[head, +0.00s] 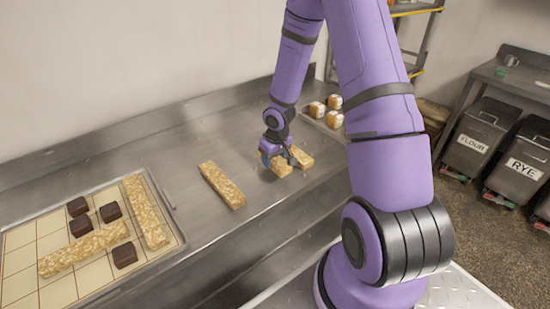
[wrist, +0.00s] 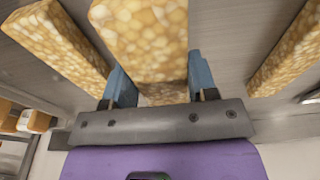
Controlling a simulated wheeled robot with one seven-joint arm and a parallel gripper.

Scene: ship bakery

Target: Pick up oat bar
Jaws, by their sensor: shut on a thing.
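My gripper (head: 279,160) is shut on an oat bar (head: 283,169), a tan, grainy block, low over the steel counter. In the wrist view the held oat bar (wrist: 145,38) sits between the two blue fingers (wrist: 162,82). I cannot tell whether it touches the counter. A second oat bar (head: 302,158) lies just right of it, partly hidden in the head view; it shows at left in the wrist view (wrist: 55,45). A third oat bar (head: 222,185) lies apart to the left, and shows at right in the wrist view (wrist: 288,58).
A gridded tray (head: 20,262) at the left holds two more oat bars (head: 147,212) (head: 83,250) and several dark brown squares (head: 110,212). Small white-topped cakes (head: 334,119) stand at the back right. Bins (head: 477,140) stand at far right. Counter between tray and gripper is mostly clear.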

